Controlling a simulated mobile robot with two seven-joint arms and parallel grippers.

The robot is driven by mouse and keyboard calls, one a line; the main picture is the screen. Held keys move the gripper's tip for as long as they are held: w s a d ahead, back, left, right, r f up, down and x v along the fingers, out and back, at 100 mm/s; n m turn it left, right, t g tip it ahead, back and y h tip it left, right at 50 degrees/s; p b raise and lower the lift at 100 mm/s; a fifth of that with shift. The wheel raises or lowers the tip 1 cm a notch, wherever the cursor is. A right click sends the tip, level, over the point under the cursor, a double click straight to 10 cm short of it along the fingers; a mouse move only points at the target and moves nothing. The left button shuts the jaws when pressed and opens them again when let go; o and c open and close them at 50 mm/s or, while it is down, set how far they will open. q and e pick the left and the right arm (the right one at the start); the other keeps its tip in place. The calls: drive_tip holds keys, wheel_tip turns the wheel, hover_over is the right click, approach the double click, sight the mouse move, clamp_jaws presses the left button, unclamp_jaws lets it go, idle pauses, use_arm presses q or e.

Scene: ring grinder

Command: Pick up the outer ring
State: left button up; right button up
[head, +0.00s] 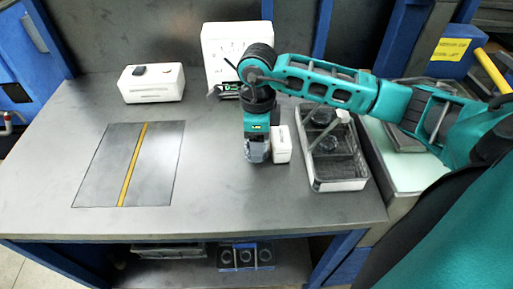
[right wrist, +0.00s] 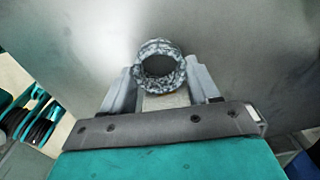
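The outer ring (right wrist: 160,84) shows in the right wrist view as a mottled grey ring with its open hole facing the camera. It fills the gap between the two grey fingers of my right gripper (right wrist: 161,78), with a finger against each side. In the head view my right gripper (head: 258,150) points down over the middle of the workbench, left of a small white block (head: 282,145). The ring is hard to make out there, and its height above the bench cannot be told. My left gripper is not in view.
A clear-walled tray (head: 340,185) with dark round parts stands right of the gripper. A white box (head: 153,88) and a larger white unit (head: 222,42) stand at the back. A dark mat with a yellow stripe (head: 133,165) lies on the left. The bench (head: 215,200) is bare in front.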

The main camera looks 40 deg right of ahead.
drive_tip(key=c, duration=0.8)
drive_tip(key=shift+o, duration=0.2)
drive_tip(key=shift+r, duration=0.15)
